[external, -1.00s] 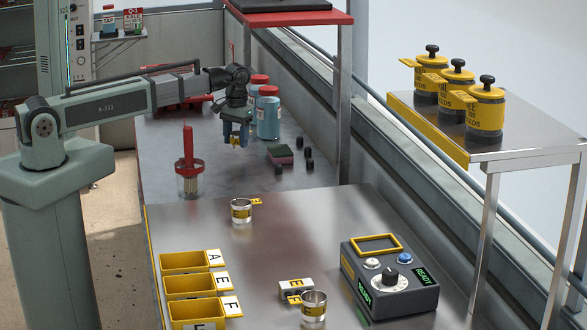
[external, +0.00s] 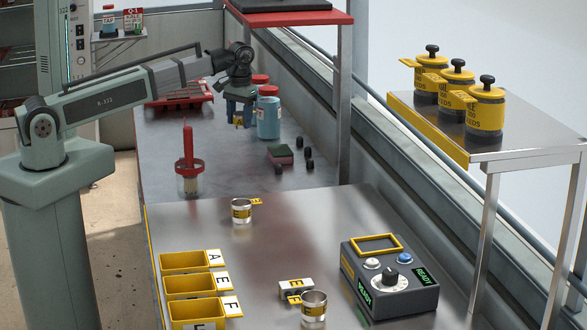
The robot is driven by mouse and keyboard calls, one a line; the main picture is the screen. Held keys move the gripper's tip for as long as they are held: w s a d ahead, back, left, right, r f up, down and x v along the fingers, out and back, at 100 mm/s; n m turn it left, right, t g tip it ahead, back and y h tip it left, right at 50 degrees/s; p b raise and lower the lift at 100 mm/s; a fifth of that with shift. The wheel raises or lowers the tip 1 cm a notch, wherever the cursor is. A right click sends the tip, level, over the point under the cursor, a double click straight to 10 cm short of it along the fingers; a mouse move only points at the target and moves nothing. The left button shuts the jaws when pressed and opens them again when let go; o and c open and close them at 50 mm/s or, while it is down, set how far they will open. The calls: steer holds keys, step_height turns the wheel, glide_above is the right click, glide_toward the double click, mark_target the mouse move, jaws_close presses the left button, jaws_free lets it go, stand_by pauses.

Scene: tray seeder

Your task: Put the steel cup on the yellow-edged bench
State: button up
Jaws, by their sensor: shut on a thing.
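My gripper (external: 240,122) is above the back grey bench, left of the blue bottles. It is shut on a small yellow-marked thing, mostly hidden by the fingers; I cannot tell what it is. One steel cup (external: 241,216) with a yellow band and yellow tag stands upright on the front metal bench (external: 300,225), whose left edge has a thin yellow line. Another banded steel cup (external: 314,310) stands near that bench's front, beside a white-and-yellow E label. A raised bench (external: 540,148) at the right has a broad yellow edge and holds yellow-labelled jars.
Yellow lettered bins (external: 190,285) line the front left. A dark control box (external: 390,285) stands at the front right. A red candle-like stick in a holder (external: 188,165), blue bottles (external: 268,118), a sponge (external: 279,155) and small dark pieces occupy the back bench.

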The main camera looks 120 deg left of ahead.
steer(key=w+d+m, duration=0.3)
steer(key=w+d, duration=0.9)
steer(key=d, duration=0.1)
steer(key=w+d+r+m, duration=0.1)
steer(key=w+d+m, duration=0.2)
steer(key=w+d, duration=0.9)
steer(key=w+d+r+m, duration=0.1)
steer(key=w+d+m, duration=0.2)
steer(key=w+d, duration=1)
steer(key=shift+w+d+r, duration=0.2)
steer(key=shift+w+d, duration=0.05)
steer(key=shift+d, duration=0.05)
steer(key=w+d+r+m, duration=0.1)
steer(key=w+d+m, duration=0.1)
steer(key=w+d, duration=0.5)
steer(key=w+d+r+m, duration=0.1)
steer(key=w+d+m, duration=0.15)
steer(key=d, duration=0.75)
steer(key=r+m+t, duration=0.1)
steer(key=r+m, duration=0.1)
steer(key=m, duration=2.5)
glide_above(295, 276)
steer(key=shift+s+a+f, duration=0.1)
steer(key=shift+s+f, duration=0.05)
steer(key=shift+f, duration=4.9)
steer(key=shift+f, duration=0.15)
